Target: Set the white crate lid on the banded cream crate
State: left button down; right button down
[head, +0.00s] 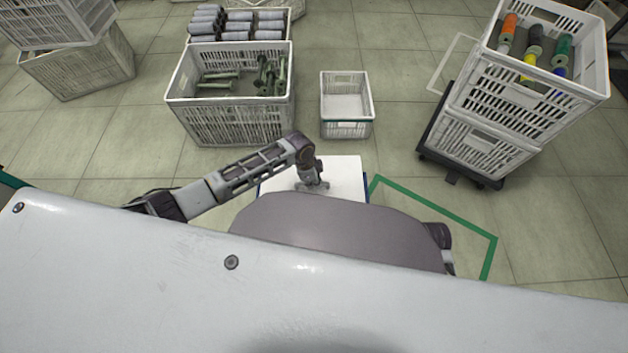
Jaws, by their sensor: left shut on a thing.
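The white crate lid (343,172) is a flat white panel close in front of my body, its near part hidden by my body. Dark blue edges show at its left and right sides; I cannot tell what they belong to. My left gripper (312,186) reaches down over the lid and is shut on it; the fingertips are small and the exact grip is hard to see. The banded cream crate (346,128) stands on the floor just beyond the lid, open-topped and apparently empty, with a dark green band around it. My right gripper is out of view.
A larger crate (228,122) with green bobbins stands left of the banded crate, grey rolls behind it. Stacked crates (485,145) with coloured spools stand on a dark dolly (455,170) at right. A green floor outline (440,211) lies near right. Stacked crates (80,70) stand far left.

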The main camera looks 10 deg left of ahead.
pick_arm(q)
jog(key=shift+f+b, duration=0.6)
jog(key=shift+f, duration=0.65)
jog(key=c, duration=1.4)
grip_release()
jog(key=shift+o, duration=0.2)
jog(key=shift+r, duration=0.15)
notch_tip(320, 180, up, 11)
jog(key=a, duration=0.2)
jog(key=shift+s+a+r, duration=0.15)
jog(key=shift+s+r, duration=0.05)
jog(key=shift+s, duration=0.05)
